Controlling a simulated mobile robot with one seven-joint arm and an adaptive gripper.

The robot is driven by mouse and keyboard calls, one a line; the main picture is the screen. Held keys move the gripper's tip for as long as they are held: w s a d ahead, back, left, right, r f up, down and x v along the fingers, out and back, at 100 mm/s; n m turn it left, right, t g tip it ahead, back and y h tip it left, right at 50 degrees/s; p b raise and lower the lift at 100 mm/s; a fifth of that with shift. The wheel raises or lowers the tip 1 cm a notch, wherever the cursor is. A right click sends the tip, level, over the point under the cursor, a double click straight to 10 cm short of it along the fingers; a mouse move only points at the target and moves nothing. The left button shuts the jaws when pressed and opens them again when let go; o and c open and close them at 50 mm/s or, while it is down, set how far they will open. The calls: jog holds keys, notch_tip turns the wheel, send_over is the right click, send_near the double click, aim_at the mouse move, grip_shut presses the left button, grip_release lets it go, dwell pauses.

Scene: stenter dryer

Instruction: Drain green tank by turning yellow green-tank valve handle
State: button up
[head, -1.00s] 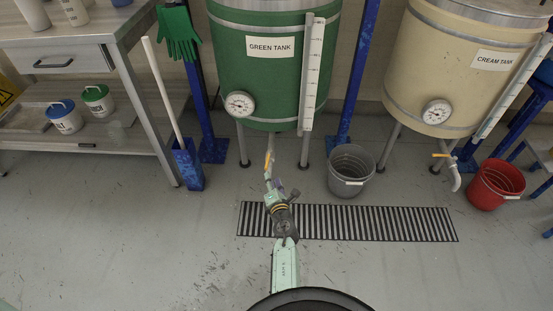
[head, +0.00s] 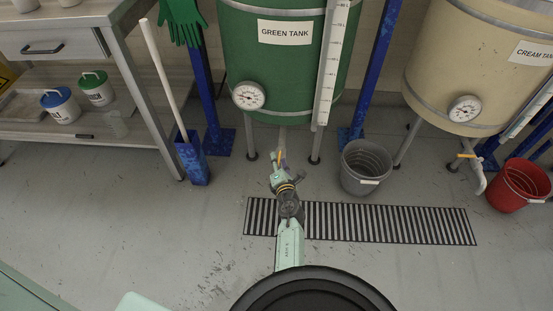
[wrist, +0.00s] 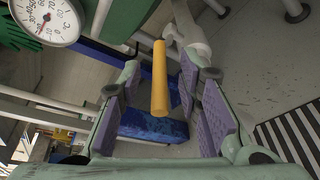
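The green tank (head: 285,60) stands on legs, its label facing me. Its yellow valve handle (wrist: 160,80) hangs lengthwise between my fingers in the wrist view, with a clear gap on both sides. In the head view, only a small part of the handle (head: 282,155) shows beyond my gripper (head: 279,168). In the wrist view, my gripper (wrist: 163,110) is open, with purple pads on either side of the handle. The grey valve pipe (wrist: 190,35) shows behind the handle. The outlet is mostly hidden in the head view.
A grey bucket (head: 366,168) stands right of the valve, beside the floor grate (head: 360,222). The cream tank (head: 455,70) and a red bucket (head: 520,186) are farther right. A blue holder (head: 193,160) with a white pole and a workbench (head: 60,140) stand left.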

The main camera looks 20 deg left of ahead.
jog(key=shift+c, duration=0.2)
grip_shut()
dwell(0.3)
dwell(0.5)
